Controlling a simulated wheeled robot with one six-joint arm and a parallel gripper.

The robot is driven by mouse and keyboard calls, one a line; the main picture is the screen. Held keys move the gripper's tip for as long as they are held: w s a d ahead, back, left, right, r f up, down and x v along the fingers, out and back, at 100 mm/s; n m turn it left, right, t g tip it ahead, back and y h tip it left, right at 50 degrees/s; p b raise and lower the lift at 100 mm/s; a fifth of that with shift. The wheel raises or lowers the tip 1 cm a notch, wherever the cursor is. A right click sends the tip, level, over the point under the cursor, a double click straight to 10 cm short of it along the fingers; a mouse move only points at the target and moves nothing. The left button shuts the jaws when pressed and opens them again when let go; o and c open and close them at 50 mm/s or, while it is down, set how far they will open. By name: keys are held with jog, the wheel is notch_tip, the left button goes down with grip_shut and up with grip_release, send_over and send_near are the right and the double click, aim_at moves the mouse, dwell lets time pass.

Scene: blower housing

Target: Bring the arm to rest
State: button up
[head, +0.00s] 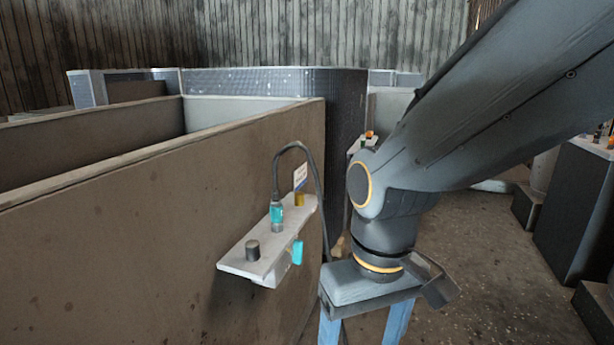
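My arm reaches in from the upper right, and its wrist points down right of the picture's centre. My gripper (363,333) is at the bottom edge, with its two blue fingers spread apart. The fingertips are cut off by the frame, and I see nothing held between the visible parts of the fingers. The gripper is to the right of a small pale shelf (238,262) on the brown wall and looks apart from it.
The shelf carries a teal plug (276,214) with a looping black cable (312,160), a dark knob (252,250) and a yellow piece (299,199). The brown wall (150,220) fills the left. Dark blocks (575,205) stand at right; floor (490,270) between is clear.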

jog(key=d+r+m+p, duration=0.3)
jog(key=d+r+p, duration=0.8)
jog(key=p, duration=0.9)
jog(key=shift+s+d+r+m+h+p, duration=0.3)
jog(key=shift+d+r+m+p, duration=0.1)
jog(key=shift+r, duration=1.2)
